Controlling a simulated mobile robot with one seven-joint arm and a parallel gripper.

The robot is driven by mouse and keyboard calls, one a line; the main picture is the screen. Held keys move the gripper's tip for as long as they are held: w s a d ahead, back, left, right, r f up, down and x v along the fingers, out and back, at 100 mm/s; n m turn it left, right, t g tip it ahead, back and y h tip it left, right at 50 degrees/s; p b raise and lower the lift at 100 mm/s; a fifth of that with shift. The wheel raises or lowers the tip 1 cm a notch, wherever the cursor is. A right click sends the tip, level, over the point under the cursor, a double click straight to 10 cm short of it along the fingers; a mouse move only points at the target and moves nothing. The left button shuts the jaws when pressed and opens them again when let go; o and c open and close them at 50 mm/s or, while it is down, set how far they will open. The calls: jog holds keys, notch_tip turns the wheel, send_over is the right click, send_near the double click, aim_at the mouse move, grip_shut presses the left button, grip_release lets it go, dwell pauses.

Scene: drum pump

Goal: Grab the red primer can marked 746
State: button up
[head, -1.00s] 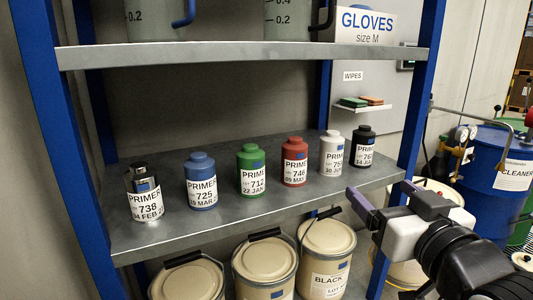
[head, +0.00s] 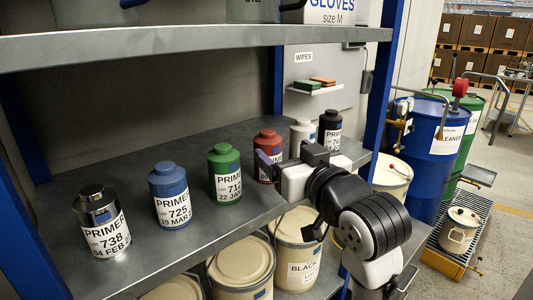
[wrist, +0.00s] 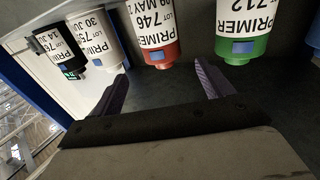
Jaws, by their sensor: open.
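The red primer can (head: 268,136), lot 746, stands upright on the grey shelf, partly hidden behind my gripper (head: 281,157) in the head view. In the wrist view the scene is upside down, and the red can (wrist: 157,42) lies just beyond my gripper's two purple fingers (wrist: 161,82). The fingers are apart with nothing between them. The can lines up roughly with the gap between them.
The green can (head: 224,170) marked 712 stands on one side of the red can and a white can (head: 302,132) on the other. Blue (head: 170,195), silver (head: 102,222) and black (head: 330,130) cans share the shelf. A blue post (head: 383,75) stands at right.

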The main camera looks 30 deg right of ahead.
aim_at(274, 147)
jog(key=w, duration=0.2)
jog(key=w+p, duration=0.1)
jog(key=w, duration=0.2)
jog(key=w+p, duration=0.1)
jog(key=w, duration=0.1)
jog(key=shift+w+d+f, duration=0.2)
jog(key=shift+d+f, duration=0.1)
jog(key=shift+f, duration=0.05)
jog(key=shift+c, duration=0.3)
jog(key=c, duration=1.2)
